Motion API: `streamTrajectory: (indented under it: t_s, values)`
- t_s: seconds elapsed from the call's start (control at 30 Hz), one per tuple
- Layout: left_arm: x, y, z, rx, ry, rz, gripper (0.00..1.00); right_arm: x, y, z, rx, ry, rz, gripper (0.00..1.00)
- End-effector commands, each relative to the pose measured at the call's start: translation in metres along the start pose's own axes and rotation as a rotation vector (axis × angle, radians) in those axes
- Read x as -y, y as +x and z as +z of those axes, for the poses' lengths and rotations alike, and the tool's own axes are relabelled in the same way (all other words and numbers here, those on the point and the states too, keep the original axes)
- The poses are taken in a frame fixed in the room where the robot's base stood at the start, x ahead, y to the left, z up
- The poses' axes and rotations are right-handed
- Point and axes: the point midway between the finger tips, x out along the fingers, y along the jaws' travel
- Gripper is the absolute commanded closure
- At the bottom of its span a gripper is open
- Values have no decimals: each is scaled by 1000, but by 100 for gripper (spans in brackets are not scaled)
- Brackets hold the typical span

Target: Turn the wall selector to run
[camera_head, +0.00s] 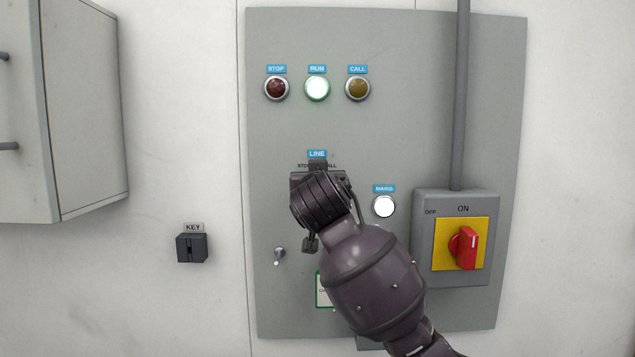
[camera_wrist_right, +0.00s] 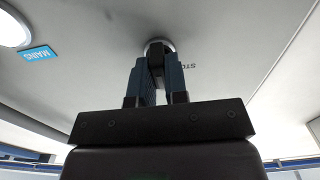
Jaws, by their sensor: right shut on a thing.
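The wall selector sits under the blue LINE label (camera_head: 317,154) on the grey panel. In the head view my right gripper and wrist cover it. In the right wrist view my right gripper (camera_wrist_right: 158,72) is shut on the dark selector knob (camera_wrist_right: 157,48), whose pale round collar shows behind the fingertips. Which way the knob points cannot be made out. The RUN lamp (camera_head: 317,88) is lit pale green-white. The STOP lamp (camera_head: 276,88) is dark red and the CALL lamp (camera_head: 358,88) is dull yellow. My left gripper is not in view.
A lit white MAINS lamp (camera_head: 384,206) is close to the right of my wrist. A red rotary switch (camera_head: 465,248) on a grey box and a vertical conduit (camera_head: 460,100) stand further right.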

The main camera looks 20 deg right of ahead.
Motion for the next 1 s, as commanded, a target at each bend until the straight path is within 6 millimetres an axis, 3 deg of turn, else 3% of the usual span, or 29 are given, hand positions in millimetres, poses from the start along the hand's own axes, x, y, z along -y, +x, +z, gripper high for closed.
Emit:
streamTrajectory:
  t_s: [0.53, 0.57, 0.7, 1.0]
  values:
    - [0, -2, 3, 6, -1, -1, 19, 0, 0, 0, -1, 32, 0, 100]
    - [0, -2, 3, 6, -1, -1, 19, 0, 0, 0, -1, 32, 0, 85]
    - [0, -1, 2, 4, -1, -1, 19, 0, 0, 0, -1, 31, 0, 63]
    - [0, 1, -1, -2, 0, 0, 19, 0, -1, 0, -1, 31, 0, 61]
